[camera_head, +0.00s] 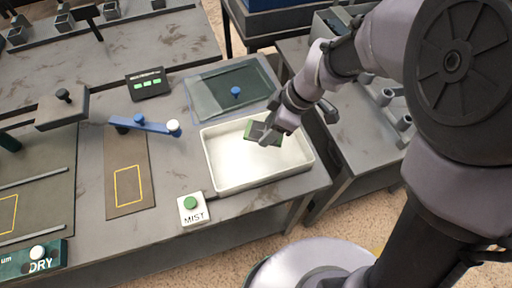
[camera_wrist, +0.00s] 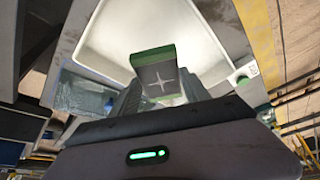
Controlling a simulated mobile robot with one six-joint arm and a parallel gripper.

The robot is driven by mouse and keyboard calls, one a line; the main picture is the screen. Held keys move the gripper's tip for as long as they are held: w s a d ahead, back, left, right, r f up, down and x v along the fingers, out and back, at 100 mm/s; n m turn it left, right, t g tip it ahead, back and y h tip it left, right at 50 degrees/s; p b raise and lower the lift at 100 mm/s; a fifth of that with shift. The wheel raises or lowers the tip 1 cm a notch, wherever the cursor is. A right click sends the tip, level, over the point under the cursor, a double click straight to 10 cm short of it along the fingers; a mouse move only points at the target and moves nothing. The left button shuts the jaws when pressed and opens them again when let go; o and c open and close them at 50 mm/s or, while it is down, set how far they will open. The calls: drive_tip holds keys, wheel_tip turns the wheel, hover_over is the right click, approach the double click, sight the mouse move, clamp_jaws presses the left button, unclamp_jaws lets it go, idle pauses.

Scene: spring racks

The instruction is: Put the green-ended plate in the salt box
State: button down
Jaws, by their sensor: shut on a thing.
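My gripper (camera_head: 272,138) is over the white tray-like box (camera_head: 228,180) near the right end of the bench. It is shut on a small dark plate with green ends (camera_head: 258,131). In the wrist view the plate (camera_wrist: 158,78) shows a grey face with a pale cross mark and a green edge, held between the fingers (camera_wrist: 157,95). The box's pale floor also shows behind the plate in the wrist view (camera_wrist: 205,40). The plate appears to be above the floor; its exact height is hard to tell. No label shows on the box.
A clear lid with a blue knob (camera_head: 235,91) lies behind the box. A MIST button block (camera_head: 193,208) stands at its front left. A blue lever (camera_head: 145,125) and a yellow-outlined dark strip (camera_head: 127,190) are further left. A DRY panel (camera_head: 35,258) is at front left.

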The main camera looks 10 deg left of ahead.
sight(254, 154)
drive_tip(key=shift+s+a+r+n+g, duration=0.1)
drive_tip(key=shift+s+a+n+g, duration=0.1)
drive_tip(key=shift+a+n, duration=0.35)
drive_tip(key=shift+s+a+n+g, duration=0.15)
drive_tip(key=shift+a+n, duration=0.2)
drive_tip(key=shift+a, duration=0.3)
wheel_tip(254, 154, down, 10)
drive_tip(key=b, duration=0.4)
drive_tip(key=shift+r, duration=0.1)
drive_tip(key=shift+f+b, duration=0.2)
drive_tip(key=shift+b, duration=0.15)
drive_tip(key=c, duration=0.5)
unclamp_jaws()
drive_tip(key=shift+r, duration=0.1)
